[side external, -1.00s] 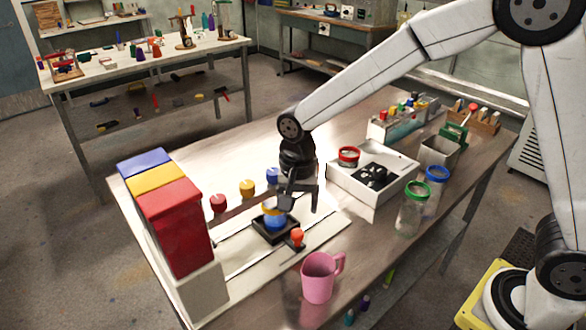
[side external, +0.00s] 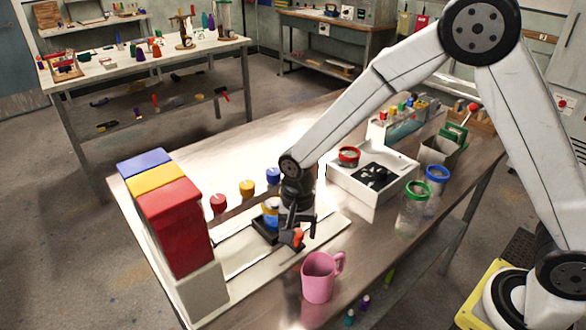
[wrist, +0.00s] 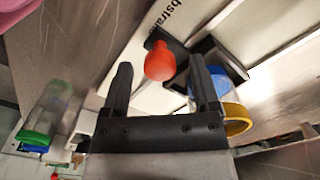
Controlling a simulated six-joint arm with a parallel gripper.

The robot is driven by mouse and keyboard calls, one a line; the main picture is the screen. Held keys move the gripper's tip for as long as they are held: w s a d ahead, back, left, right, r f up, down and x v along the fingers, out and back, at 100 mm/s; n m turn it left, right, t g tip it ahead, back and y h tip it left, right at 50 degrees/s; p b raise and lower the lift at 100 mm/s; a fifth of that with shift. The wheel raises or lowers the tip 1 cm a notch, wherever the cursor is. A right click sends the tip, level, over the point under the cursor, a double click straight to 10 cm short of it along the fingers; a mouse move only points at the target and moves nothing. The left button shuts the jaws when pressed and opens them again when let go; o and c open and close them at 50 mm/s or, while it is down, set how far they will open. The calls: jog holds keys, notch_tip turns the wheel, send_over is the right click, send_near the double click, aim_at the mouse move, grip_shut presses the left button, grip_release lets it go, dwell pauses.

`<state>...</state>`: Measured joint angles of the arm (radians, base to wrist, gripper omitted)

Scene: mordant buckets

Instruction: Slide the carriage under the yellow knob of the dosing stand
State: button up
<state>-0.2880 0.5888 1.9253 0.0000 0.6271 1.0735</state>
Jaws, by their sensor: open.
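The dosing stand has a red knob (side external: 217,203), a yellow knob (side external: 247,188) and a blue knob (side external: 273,175) in a row. The black carriage (side external: 262,233) sits on the pale track in front of them and carries a jar (side external: 270,214) with a yellow rim and blue on it. The exact alignment of carriage and knobs is hard to tell. The carriage's orange-red handle (wrist: 160,63) shows between my fingers in the wrist view. My gripper (wrist: 161,82) is open, with one finger on either side of the handle; contact is not visible.
A pink mug (side external: 319,277) stands close to the right of the track. Red, yellow and blue bins (side external: 178,225) tower at its left end. Glass jars with green (side external: 413,210) and blue (side external: 436,182) rims and a white tray (side external: 345,187) are farther right.

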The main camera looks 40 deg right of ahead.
grip_shut()
dwell(1.4)
